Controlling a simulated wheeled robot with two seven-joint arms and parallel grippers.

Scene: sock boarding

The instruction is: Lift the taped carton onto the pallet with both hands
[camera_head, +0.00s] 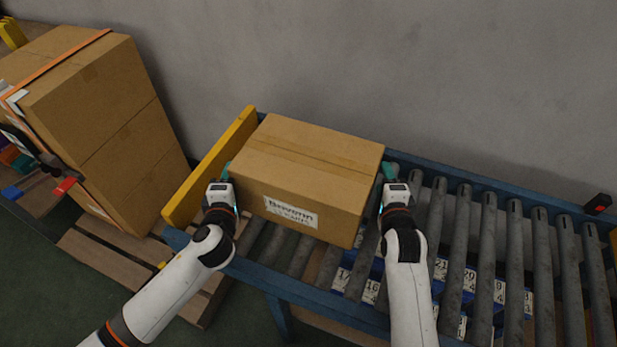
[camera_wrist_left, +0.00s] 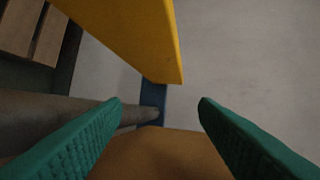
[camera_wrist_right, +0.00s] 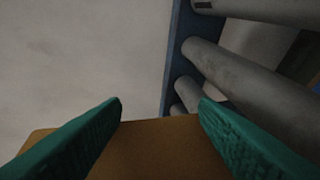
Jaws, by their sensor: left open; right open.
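The taped carton (camera_head: 308,172) is a brown box with a tape strip on top and a white label on its front. It sits on the roller conveyor, near its left end. My left gripper (camera_head: 225,172) is at the carton's left side and my right gripper (camera_head: 388,172) at its right side. In the left wrist view the open green fingers (camera_wrist_left: 160,105) have the carton (camera_wrist_left: 160,155) below and between them. In the right wrist view the open fingers (camera_wrist_right: 160,105) also have the carton (camera_wrist_right: 160,150) between them. The wooden pallet (camera_head: 100,250) is at the left, carrying large stacked cartons.
The blue-framed roller conveyor (camera_head: 490,225) runs to the right, its rollers bare there. A yellow end stop (camera_head: 212,165) stands just left of the carton. Strapped stacked cartons (camera_head: 110,120) stand at the left. A grey wall (camera_head: 430,80) is behind.

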